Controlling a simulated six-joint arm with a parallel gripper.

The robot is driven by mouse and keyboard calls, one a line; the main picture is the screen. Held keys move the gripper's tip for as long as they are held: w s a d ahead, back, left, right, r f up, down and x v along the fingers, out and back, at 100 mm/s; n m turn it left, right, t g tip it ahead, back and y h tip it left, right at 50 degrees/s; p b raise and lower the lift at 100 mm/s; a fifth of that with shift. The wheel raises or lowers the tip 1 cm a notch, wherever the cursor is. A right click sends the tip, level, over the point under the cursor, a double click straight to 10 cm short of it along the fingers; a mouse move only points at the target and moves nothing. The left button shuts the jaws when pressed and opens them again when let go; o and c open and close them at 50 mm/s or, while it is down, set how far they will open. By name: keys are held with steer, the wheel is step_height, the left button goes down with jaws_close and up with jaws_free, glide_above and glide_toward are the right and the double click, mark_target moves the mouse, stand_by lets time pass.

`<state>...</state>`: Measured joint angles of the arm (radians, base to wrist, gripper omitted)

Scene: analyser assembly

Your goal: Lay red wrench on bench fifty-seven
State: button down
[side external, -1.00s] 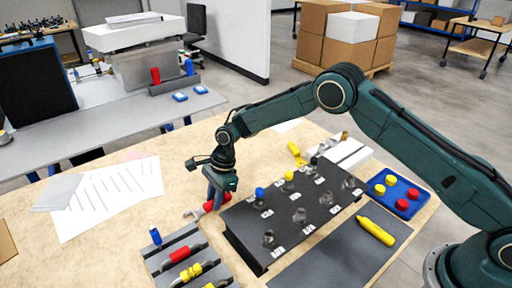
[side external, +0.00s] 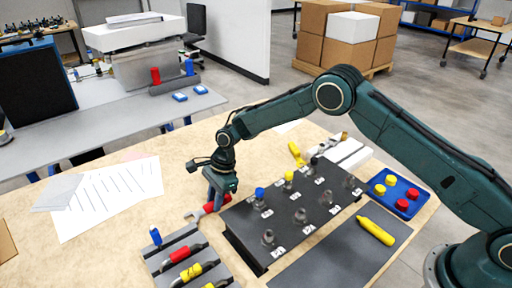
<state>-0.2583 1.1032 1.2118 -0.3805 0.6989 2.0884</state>
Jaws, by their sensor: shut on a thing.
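The red wrench (side external: 209,207) has a red grip and a grey open-ended head that points to the lower left. It is at the bench top (side external: 130,205), just left of the black block with numbered fittings. My gripper (side external: 217,201) is over it, pointing down, with its fingers shut around the red grip. Part of the grip is hidden by the fingers. I cannot tell whether the wrench touches the bench.
The black block (side external: 245,243) stands close on the right. A grey rack (side external: 165,258) with red, yellow and blue-handled tools is at the front. Papers (side external: 110,195) lie to the left. A blue tray (side external: 390,205) and yellow marker (side external: 375,231) are at the right.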

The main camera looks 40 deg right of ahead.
steer(key=shift+f, duration=0.1)
steer(key=c, duration=1.1)
jaws_free()
steer(key=shift+c, duration=0.2)
steer(key=v, duration=1.3)
steer(key=shift+d+r, duration=0.2)
steer(key=shift+r, duration=0.15)
